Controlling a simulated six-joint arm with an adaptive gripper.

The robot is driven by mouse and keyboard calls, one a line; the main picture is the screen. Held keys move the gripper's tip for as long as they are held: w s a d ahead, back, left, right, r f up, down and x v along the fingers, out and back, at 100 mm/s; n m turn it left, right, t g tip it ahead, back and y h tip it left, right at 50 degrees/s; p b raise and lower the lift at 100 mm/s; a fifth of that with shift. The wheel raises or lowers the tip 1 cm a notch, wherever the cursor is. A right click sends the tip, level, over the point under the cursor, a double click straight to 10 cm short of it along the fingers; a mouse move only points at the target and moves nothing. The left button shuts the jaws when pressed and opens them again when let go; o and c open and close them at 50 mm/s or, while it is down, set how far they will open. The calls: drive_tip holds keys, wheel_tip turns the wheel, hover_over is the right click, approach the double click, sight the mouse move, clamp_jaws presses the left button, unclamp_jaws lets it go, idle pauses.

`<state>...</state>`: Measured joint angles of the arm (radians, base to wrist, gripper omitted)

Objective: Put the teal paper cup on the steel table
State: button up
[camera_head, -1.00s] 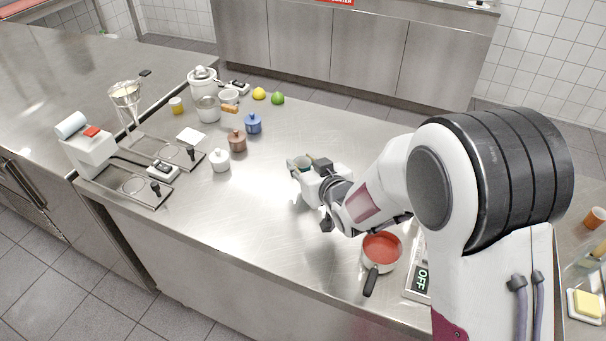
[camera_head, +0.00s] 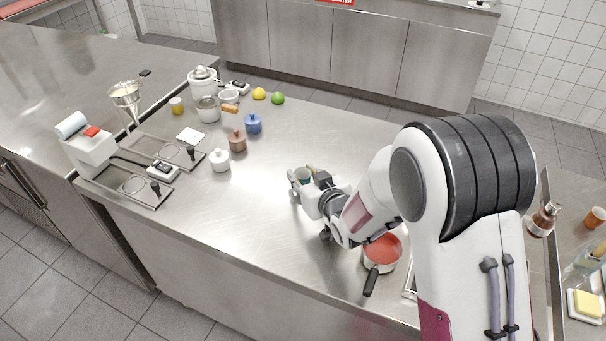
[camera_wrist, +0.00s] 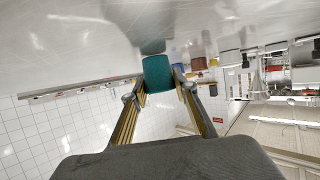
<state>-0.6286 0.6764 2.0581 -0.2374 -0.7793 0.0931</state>
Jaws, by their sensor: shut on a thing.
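The teal paper cup (camera_wrist: 157,74) is between the two fingers of my gripper (camera_wrist: 158,88) in the wrist view. My gripper is shut on the cup's sides.
A red-filled pan (camera_head: 382,249) sits close below my arm. White (camera_head: 219,161), brown (camera_head: 237,141) and blue (camera_head: 253,124) lidded pots stand to the left. A lemon (camera_head: 259,93) and a lime (camera_head: 278,98) lie at the back. The table's middle is clear.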

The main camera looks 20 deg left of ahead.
drive_tip(key=o, duration=1.1)
drive_tip(key=shift+f, duration=0.1)
drive_tip(key=shift+r, duration=0.2)
drive_tip(key=shift+v, duration=5.95)
drive_tip(key=shift+d, duration=0.1)
